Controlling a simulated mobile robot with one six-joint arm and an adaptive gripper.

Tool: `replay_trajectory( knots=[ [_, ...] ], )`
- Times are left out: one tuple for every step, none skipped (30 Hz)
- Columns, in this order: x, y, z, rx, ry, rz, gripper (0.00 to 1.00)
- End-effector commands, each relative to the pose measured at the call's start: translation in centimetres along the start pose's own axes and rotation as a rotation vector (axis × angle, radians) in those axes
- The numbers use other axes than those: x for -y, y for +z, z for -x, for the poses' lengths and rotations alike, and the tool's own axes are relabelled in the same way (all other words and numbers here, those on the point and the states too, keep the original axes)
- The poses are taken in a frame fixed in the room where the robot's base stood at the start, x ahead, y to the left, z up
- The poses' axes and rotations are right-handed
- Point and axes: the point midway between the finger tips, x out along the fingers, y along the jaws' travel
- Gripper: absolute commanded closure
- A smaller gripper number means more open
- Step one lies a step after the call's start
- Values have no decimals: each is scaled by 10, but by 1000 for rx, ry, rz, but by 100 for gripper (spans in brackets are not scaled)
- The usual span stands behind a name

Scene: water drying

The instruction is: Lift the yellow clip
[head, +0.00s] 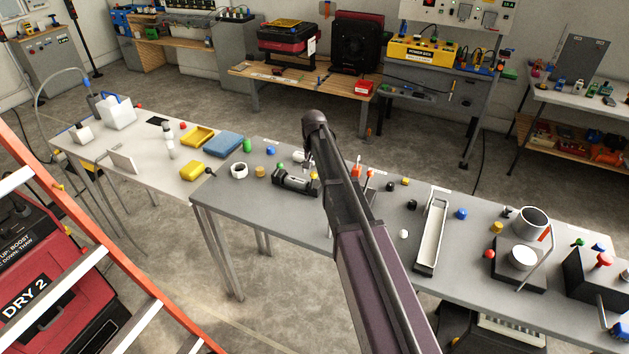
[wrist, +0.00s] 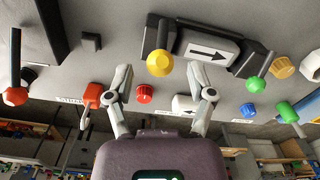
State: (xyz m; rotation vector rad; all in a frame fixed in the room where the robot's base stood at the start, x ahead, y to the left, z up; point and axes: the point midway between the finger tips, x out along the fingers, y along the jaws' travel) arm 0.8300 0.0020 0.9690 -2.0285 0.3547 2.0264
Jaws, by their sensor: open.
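What looks like the yellow clip (wrist: 160,63) shows in the wrist view as a dark clip with a round yellow knob. It sits at the left end of a grey block (wrist: 209,50) with an arrow label. A similar dark clip with a green knob (wrist: 256,84) is at the block's right end. My gripper (wrist: 159,73) is open and empty, its two fingers either side of the yellow knob in the picture. I cannot tell whether they touch it. In the head view the block (head: 294,182) lies on the grey table, partly hidden by my arm.
Around the block stand an orange-yellow knob (wrist: 282,67), a red knob (wrist: 144,94), a red piece (wrist: 92,95) and a green piece (wrist: 287,112). A long white tray (head: 430,236) lies farther right on the grey table (head: 375,245). An orange ladder (head: 112,252) stands at the left.

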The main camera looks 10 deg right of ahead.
Motion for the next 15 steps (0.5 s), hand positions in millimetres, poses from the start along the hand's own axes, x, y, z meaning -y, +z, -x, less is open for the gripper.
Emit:
replay_trajectory(
  knots=[
    [0, 0, -8, 0, 0, 0, 30],
    [0, 0, -10, 0, 0, 0, 30],
    [0, 0, -13, 0, 0, 0, 30],
    [0, 0, -14, 0, 0, 0, 30],
    [0, 0, -16, 0, 0, 0, 30],
    [0, 0, -18, 0, 0, -1, 30],
    [0, 0, -19, 0, 0, -1, 30],
    [0, 0, -20, 0, 0, -1, 30],
    [0, 0, -22, 0, 0, -1, 30],
    [-1, 0, -23, 0, 0, -1, 30],
    [-1, 0, -23, 0, 0, -1, 30],
    [-1, 0, -24, 0, 0, -1, 30],
    [-1, 0, -24, 0, 0, -1, 30],
    [-1, 0, -25, 0, 0, -1, 30],
    [-1, 0, -25, 0, 0, -1, 30]
  ],
)
